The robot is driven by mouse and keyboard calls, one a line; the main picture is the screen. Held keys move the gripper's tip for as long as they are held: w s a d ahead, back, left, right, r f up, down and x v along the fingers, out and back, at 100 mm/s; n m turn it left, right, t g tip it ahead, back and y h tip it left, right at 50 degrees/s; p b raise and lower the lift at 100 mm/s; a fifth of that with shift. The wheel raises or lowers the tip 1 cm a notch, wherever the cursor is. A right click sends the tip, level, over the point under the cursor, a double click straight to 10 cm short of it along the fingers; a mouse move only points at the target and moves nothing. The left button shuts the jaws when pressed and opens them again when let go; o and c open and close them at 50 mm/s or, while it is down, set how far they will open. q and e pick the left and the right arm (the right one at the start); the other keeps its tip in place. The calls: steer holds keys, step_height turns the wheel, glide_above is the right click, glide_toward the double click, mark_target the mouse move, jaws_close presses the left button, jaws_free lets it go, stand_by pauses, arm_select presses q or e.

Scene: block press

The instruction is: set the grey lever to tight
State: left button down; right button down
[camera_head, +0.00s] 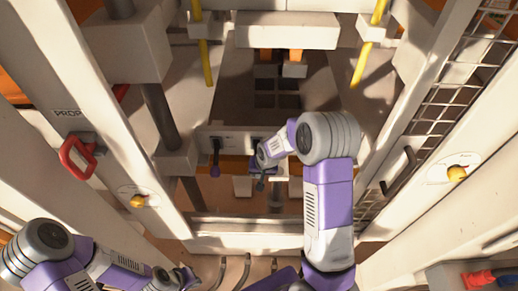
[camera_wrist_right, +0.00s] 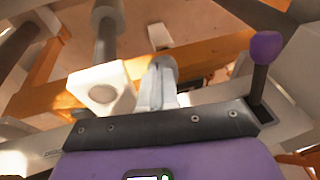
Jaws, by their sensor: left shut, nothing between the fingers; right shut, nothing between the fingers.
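A pale panel (camera_head: 236,134) across the press has two dark slots. A dark lever with a purple knob (camera_head: 215,171) hangs from its left slot; a purple-knobbed lever (camera_wrist_right: 264,52) also shows at upper right in the right wrist view. My right gripper (camera_head: 260,186) is shut and empty in front of the right slot (camera_head: 257,143). It hides whatever is below that slot, and I cannot make out a grey lever for certain. In the right wrist view its shut fingers (camera_wrist_right: 164,66) point away. My left gripper (camera_head: 188,278) is shut and empty at the lower left.
A red handle (camera_head: 78,157) and a yellow knob (camera_head: 137,201) are on the left frame. Another yellow knob (camera_head: 457,173) and a mesh guard (camera_head: 440,110) are on the right. Thick posts and crossbars crowd the space around the panel.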

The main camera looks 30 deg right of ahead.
steer(key=shift+s+f+g, duration=0.3)
steer(key=shift+s+f, duration=0.05)
steer(key=shift+f, duration=0.1)
steer(key=s+r+p, duration=0.2)
steer(key=s+r, duration=0.1)
steer(key=r, duration=0.3)
steer(key=s+a+r+p, duration=0.1)
steer(key=s+r+p, duration=0.1)
steer(key=s+r, duration=0.2)
steer(key=shift+v, duration=1.1)
steer(key=shift+w+a, duration=0.1)
steer(key=shift+a, duration=0.1)
steer(key=s+a+f+y+b, duration=0.1)
steer(key=s+a+f, duration=0.3)
steer(key=f, duration=0.4)
steer(key=s+a+f+n+g+y+b, duration=0.1)
steer(key=s+a+f+b, duration=0.1)
steer(key=s+a+f, duration=0.3)
steer(key=s+a+f+n+g+y+b, duration=0.1)
steer(key=s+a+f, duration=0.3)
steer(key=f, duration=0.7)
steer(key=shift+s+a+f, duration=0.3)
steer(key=shift+s+a, duration=0.05)
steer(key=shift+s, duration=0.55)
